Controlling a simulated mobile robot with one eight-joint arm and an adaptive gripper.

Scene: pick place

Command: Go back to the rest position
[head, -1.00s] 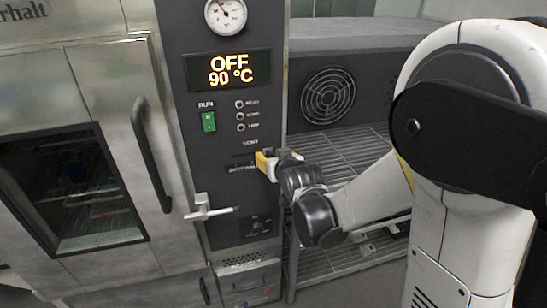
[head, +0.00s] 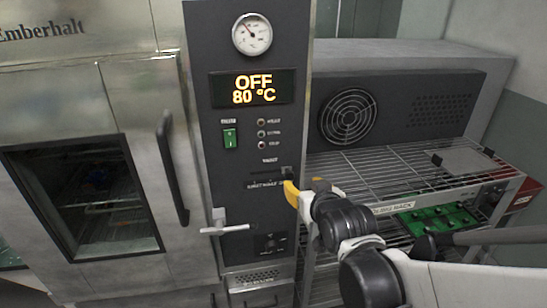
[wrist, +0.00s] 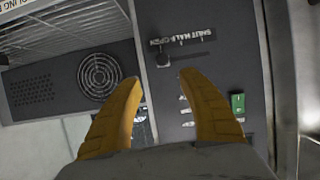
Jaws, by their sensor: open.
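My gripper (head: 304,190) is open and empty, its yellow fingers spread, just in front of the right edge of the dark oven control panel (head: 225,180). In the wrist view, the fingers of my gripper (wrist: 162,82) point at the panel with a gap between them. A small dark slider knob (wrist: 163,60) sits beyond that gap, apart from the fingertips, at the OPEN end of its labelled slot. The slider knob (head: 286,171) also shows in the head view, near the fingers. My arm reaches in from the lower right.
The panel display (head: 252,88) reads OFF 80 °C, above a green switch (head: 229,138). The oven door handle (head: 172,168) and a metal latch (head: 220,225) stand out at left.

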